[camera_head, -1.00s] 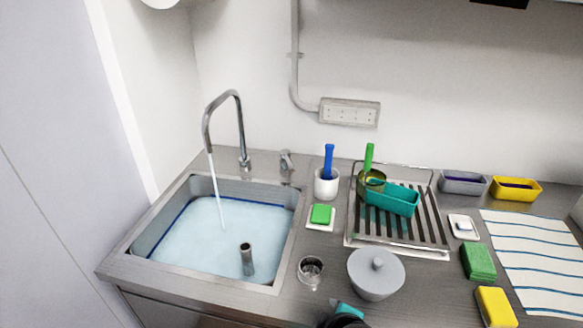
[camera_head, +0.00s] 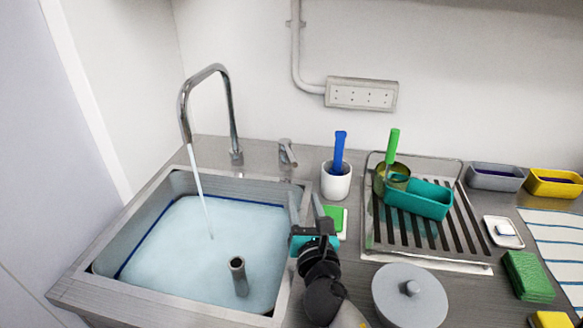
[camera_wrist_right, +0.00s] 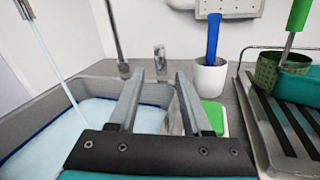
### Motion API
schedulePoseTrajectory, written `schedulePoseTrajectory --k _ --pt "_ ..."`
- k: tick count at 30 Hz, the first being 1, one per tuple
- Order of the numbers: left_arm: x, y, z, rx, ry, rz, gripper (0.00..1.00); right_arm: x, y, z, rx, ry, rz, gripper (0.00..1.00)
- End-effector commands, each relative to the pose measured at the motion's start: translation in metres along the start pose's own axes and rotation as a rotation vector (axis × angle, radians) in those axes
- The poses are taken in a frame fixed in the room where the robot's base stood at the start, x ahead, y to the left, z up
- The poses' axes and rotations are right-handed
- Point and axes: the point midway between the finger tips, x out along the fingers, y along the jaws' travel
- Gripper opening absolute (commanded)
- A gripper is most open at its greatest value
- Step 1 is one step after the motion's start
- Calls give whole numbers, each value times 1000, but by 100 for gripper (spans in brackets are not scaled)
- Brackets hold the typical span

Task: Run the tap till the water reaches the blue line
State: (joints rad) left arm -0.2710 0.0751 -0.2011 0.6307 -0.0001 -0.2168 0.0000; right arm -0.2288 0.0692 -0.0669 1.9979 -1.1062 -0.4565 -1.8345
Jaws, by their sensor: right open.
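The curved tap (camera_head: 232,110) runs a thin stream of water (camera_head: 200,190) into the metal sink (camera_head: 80,285). The pale blue water (camera_head: 190,245) fills much of the sink, its surface close to the dark blue line (camera_head: 148,227) on the walls; I cannot tell whether it touches it. A small metal tap lever (camera_head: 287,152) stands behind the sink's back right corner. My right gripper (camera_head: 305,198) is open and empty over the sink's right rim. In the right wrist view, the lever (camera_wrist_right: 159,57) shows beyond and between the fingertips (camera_wrist_right: 161,78), apart from them. My left gripper is out of view.
An upright pipe (camera_head: 238,275) stands in the water. Right of the sink are a white cup with a blue-handled tool (camera_head: 336,182), a green sponge (camera_head: 333,218), a drying rack (camera_head: 375,250) with a teal tub (camera_head: 418,200), and a grey lidded pot (camera_head: 410,300).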

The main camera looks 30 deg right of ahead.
Motion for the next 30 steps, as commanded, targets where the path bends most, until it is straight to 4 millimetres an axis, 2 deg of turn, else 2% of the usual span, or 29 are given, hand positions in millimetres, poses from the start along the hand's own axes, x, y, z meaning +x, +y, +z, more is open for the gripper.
schedulePoseTrajectory --k 1,3,6,11,30 --pt "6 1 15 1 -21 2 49 0 -1 -6 0 -1 0 49" --pt "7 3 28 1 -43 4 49 1 -1 -8 0 -1 0 49" --pt "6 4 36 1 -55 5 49 4 -1 -7 0 -2 0 49" --pt "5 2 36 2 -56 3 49 20 -1 -6 2 -3 0 49" --pt "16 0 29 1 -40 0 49 121 -2 -7 2 -3 -1 49"
